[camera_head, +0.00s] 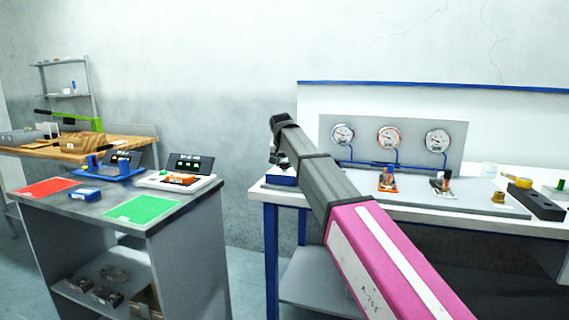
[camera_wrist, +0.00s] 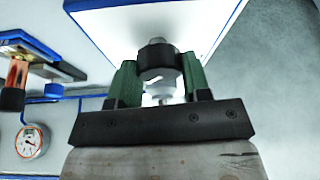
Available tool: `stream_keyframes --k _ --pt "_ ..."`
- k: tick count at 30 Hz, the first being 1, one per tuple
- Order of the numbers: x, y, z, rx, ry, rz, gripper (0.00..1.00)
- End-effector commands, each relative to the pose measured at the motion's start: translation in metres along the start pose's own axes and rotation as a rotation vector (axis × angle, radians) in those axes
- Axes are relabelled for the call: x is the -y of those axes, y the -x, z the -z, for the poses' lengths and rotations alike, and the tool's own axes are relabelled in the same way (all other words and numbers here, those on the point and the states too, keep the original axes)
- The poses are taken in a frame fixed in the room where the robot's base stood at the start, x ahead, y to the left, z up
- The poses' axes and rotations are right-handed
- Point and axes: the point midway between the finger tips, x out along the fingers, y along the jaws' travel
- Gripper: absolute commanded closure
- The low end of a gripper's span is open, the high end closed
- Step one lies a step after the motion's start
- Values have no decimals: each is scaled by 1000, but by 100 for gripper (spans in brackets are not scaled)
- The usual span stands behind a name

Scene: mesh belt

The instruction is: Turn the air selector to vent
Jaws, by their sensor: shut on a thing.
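My gripper (camera_wrist: 160,80) has two green fingers, one on each side of a dark round knob (camera_wrist: 157,57), and is shut on it. The knob looks like the air selector's, but no vent mark or label can be read. A small pale part shows below the knob between the fingers. In the head view my arm reaches over the left end of the white bench (camera_head: 290,192). My gripper is mostly hidden there behind my arm, and the knob cannot be made out. A blue block (camera_head: 283,181) shows just under the arm's end.
Several gauges sit on a grey panel (camera_head: 338,153) behind the bench, joined by blue pipes. An orange-based valve (camera_head: 387,180) and a black-handled valve (camera_head: 441,183) stand to the right. A grey cabinet (camera_head: 190,240) with red and green mats stands left, across a floor gap.

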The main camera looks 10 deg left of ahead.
Motion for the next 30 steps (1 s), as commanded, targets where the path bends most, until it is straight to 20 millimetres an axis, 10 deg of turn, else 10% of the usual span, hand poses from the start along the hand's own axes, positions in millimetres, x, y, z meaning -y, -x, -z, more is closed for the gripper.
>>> stream_keyframes --k 25,27,30 --pt "0 0 0 2 -143 -58 80" --pt "0 0 0 2 -143 -58 40" --pt "0 0 0 1 -142 -58 30"
